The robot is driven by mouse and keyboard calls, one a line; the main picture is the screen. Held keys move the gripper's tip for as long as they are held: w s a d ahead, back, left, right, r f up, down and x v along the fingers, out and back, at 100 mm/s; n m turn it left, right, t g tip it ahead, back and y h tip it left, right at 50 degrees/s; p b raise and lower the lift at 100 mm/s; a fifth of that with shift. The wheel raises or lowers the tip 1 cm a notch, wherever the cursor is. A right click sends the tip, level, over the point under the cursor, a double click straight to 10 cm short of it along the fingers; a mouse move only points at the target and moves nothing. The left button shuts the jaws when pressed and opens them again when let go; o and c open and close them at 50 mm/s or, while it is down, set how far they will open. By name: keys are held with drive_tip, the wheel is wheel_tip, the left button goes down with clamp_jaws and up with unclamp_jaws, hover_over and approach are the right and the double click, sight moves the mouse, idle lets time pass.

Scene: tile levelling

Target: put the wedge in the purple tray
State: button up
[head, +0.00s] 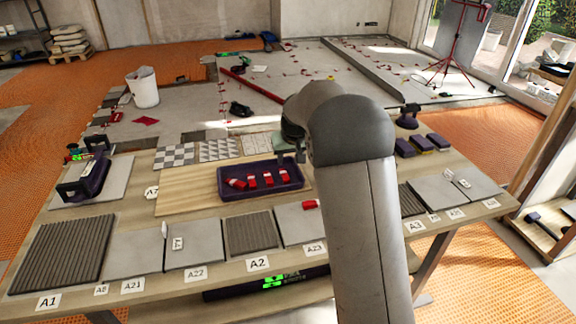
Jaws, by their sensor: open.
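A small red wedge (310,204) lies on the grey tile behind the A23 label, close to my arm. The dark purple tray (264,196) stands on the wooden board in the middle of the table. Several red wedges (252,181) lie in a row inside it. My gripper (290,156) is at the end of my grey arm, above the tray's back right corner in the picture. It is open, small in view and partly hidden by my wrist. It appears apart from the lone wedge.
Tiles with labels line the front edge of the table, with a ribbed tile (62,252) at the left. A purple suction lifter (88,180) lies at the back left. Sponges (423,143) and another purple-handled tool (408,116) are at the right. The light wooden board (185,192) is bare left of the tray.

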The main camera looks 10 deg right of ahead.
drive_tip(key=s+m+g, duration=0.1)
drive_tip(key=s+g, duration=0.3)
drive_tip(key=s, duration=3.8)
drive_tip(key=shift+s+f+g, duration=0.3)
drive_tip(key=shift+s+f, duration=0.05)
drive_tip(key=shift+f, duration=0.05)
